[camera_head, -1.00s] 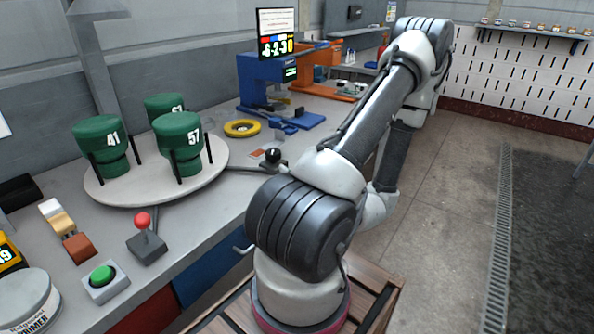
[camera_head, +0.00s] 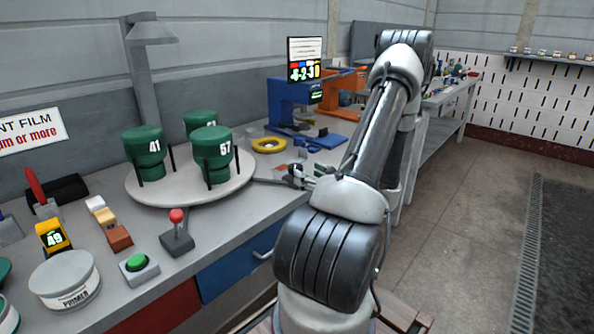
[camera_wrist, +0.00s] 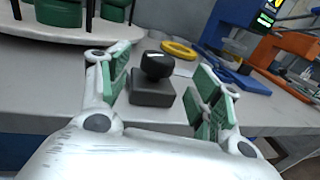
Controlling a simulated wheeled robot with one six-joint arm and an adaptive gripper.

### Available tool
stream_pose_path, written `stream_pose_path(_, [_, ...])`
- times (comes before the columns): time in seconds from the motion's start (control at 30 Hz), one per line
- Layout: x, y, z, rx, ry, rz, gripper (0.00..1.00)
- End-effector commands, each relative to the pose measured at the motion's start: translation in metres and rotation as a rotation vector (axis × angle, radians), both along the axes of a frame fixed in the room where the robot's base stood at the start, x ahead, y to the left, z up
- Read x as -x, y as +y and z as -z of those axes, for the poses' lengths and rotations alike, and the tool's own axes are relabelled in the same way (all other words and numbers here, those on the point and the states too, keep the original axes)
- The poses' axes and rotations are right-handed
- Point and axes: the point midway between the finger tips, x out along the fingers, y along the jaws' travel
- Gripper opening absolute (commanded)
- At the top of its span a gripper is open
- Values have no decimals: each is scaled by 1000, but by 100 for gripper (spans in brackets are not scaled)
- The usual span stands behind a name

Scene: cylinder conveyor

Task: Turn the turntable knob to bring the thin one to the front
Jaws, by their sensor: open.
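The pale round turntable (camera_head: 185,199) stands on the bench with three green canisters. One is marked 41 (camera_head: 145,146), one 57 (camera_head: 211,148), and a third (camera_head: 198,119) is partly hidden behind, its number cut off. I cannot tell which is the thin one. The turntable also shows at top left of the wrist view (camera_wrist: 70,34). The black knob (camera_wrist: 157,66) sits on a dark block (camera_wrist: 152,92). My gripper (camera_wrist: 162,70) is open, its fingers to the left and right of the knob. In the head view my gripper (camera_head: 303,178) is beside the turntable's right edge.
A red-topped lever (camera_head: 177,218) and a green button (camera_head: 137,262) stand in front of the turntable. A yellow ring (camera_head: 269,145) and a blue device (camera_head: 290,100) stand beyond the knob. A primer tin (camera_head: 65,283) is at lower left.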

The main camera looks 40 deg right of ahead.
Motion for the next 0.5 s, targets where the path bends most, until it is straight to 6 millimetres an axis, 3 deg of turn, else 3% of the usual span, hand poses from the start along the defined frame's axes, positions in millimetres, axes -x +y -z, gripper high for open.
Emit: stream_pose_path(0.5, [-70, -7, 0, -5, -1, -3, 64])
